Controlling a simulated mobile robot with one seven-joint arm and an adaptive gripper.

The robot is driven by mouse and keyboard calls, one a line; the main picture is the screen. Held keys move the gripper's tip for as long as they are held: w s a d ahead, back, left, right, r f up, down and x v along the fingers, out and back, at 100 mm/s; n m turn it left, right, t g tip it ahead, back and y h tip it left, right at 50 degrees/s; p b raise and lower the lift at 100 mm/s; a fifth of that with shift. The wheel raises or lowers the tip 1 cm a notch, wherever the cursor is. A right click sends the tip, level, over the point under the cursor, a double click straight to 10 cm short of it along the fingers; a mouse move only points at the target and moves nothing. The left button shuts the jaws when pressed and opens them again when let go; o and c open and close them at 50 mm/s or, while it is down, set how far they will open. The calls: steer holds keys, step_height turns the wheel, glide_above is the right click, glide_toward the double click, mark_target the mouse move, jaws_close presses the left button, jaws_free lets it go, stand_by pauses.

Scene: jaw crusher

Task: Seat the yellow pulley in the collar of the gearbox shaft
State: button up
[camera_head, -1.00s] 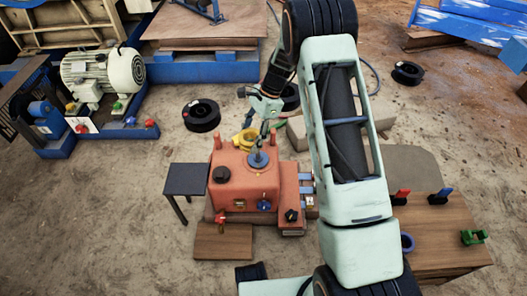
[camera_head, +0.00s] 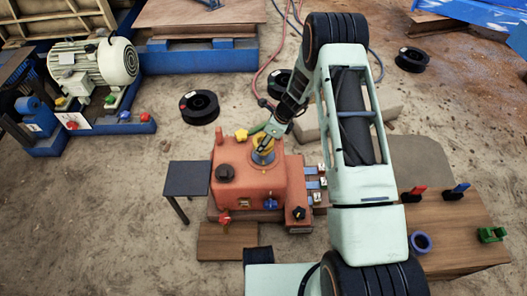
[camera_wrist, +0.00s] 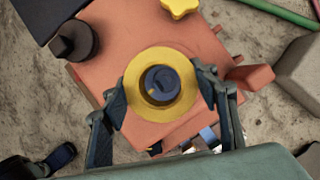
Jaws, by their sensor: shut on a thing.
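The red-orange gearbox (camera_head: 240,180) stands in the middle of the head view. My gripper (camera_head: 264,143) is above its top, shut on the yellow pulley (camera_head: 266,155). The grey-blue collar (camera_head: 258,162) shows just under the pulley. In the wrist view my gripper's fingers (camera_wrist: 161,88) press the pulley (camera_wrist: 134,84) from both sides. The dark blue shaft end (camera_wrist: 161,84) shows through the pulley's hole, roughly centred. I cannot tell whether the pulley is around the shaft or just above it. The pulley hides the collar in the wrist view.
A yellow star knob (camera_head: 241,134) and a black knob (camera_head: 225,173) stand on the gearbox close by. A red peg (camera_wrist: 250,76) is near the right finger in the wrist view. A dark side table (camera_head: 187,178) is left; a wooden table (camera_head: 460,228) is right.

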steer(key=shift+w+f+b, duration=0.1)
steer(key=shift+f+b, duration=0.6)
steer(key=shift+f, duration=1.8)
steer(key=shift+f, duration=0.1)
steer(key=o, duration=1.8)
steer(key=p+v, duration=0.3)
steer(key=v, duration=0.9)
steer(key=shift+p, duration=0.3)
steer(key=shift+d, duration=0.1)
